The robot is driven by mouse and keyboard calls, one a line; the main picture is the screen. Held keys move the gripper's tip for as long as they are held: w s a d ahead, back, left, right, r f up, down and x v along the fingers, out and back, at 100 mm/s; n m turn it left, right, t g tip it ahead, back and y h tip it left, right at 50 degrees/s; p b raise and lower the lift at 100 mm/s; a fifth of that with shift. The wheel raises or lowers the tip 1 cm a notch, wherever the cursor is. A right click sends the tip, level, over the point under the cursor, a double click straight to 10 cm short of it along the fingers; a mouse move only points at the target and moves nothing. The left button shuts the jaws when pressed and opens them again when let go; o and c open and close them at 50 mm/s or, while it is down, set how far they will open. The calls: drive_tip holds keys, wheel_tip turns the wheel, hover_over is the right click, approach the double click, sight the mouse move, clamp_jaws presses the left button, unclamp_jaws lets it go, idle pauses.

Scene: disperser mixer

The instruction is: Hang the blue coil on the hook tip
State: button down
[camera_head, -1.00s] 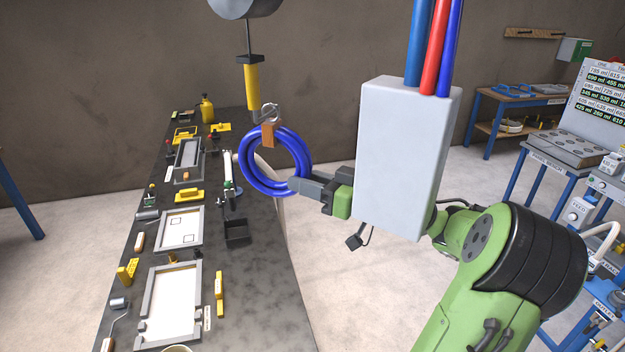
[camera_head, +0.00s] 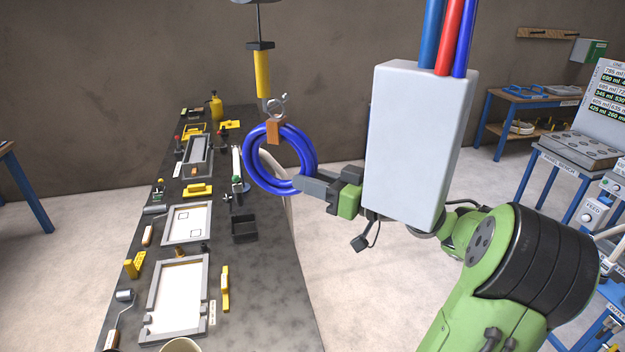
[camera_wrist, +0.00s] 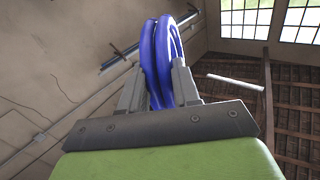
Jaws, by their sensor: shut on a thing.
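The blue coil (camera_head: 256,172) is a ring of several blue loops with a brown band (camera_head: 275,132) around its top. My gripper (camera_head: 302,183) is shut on the coil's lower right side and holds it upright in the air. The coil also shows between the fingers in the wrist view (camera_wrist: 162,60). The metal hook (camera_head: 276,103) hangs below a yellow cylinder (camera_head: 262,74) on a rod. The hook's lower part is right at the brown band in the picture. I cannot tell whether the band touches the hook or is only in front of it.
A long dark workbench (camera_head: 265,275) with frames, yellow tools and a black tray (camera_head: 244,229) lies below and left of the coil. A blue-legged table (camera_head: 575,165) stands at the right. The floor between is clear.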

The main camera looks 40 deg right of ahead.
drive_tip(key=c, duration=0.7)
unclamp_jaws()
drive_tip(key=shift+c, duration=0.2)
drive_tip(key=shift+d+f, duration=0.1)
drive_tip(key=v, duration=1.5)
drive_tip(key=shift+s+d+p, duration=0.2)
drive_tip(key=shift+s+p, duration=0.15)
drive_tip(key=shift+p, duration=0.05)
drive_tip(key=shift+w, duration=0.1)
